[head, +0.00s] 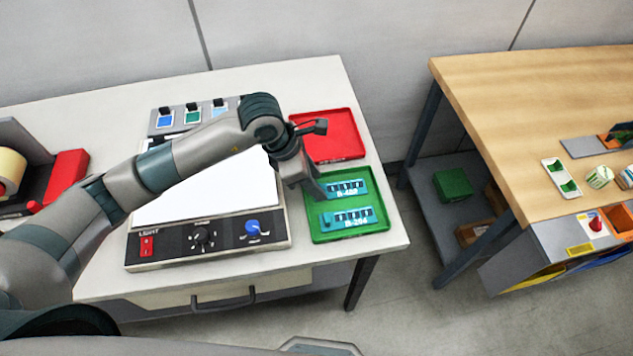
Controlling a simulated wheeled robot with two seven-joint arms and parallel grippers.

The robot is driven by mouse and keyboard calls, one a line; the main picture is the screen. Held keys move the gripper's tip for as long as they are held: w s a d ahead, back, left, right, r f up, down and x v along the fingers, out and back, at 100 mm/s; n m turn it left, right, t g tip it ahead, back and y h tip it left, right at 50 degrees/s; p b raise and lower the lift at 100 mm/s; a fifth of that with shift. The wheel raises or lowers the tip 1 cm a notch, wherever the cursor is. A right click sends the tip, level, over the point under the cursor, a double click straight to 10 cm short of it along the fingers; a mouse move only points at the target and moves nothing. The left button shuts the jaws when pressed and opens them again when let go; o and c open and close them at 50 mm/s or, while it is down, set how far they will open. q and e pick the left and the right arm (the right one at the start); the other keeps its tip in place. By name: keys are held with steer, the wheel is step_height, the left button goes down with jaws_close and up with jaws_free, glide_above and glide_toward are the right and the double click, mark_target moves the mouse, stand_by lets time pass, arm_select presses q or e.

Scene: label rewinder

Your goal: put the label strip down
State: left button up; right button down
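Two teal label strips with white printing lie in the green tray (357,236) on the white table, one behind the other. The rear label strip (347,188) has its left end right at the fingers of my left gripper (317,187). The front label strip (352,218) lies clear of the gripper. My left gripper points down over the tray's left edge. Its fingertips are small and partly hidden, so I cannot tell whether they are shut on the rear strip or apart from it. My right gripper is not in view.
A red tray (333,146) lies behind the green one. A light box (205,240) with knobs stands left, under my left arm. A label rewinder (60,180) is at the far left. A wooden bench (510,110) stands right, across a floor gap.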

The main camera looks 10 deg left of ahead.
arm_select(q)
steer(key=b+v, duration=0.4)
steer(key=v, duration=0.7)
steer(key=shift+d, duration=0.1)
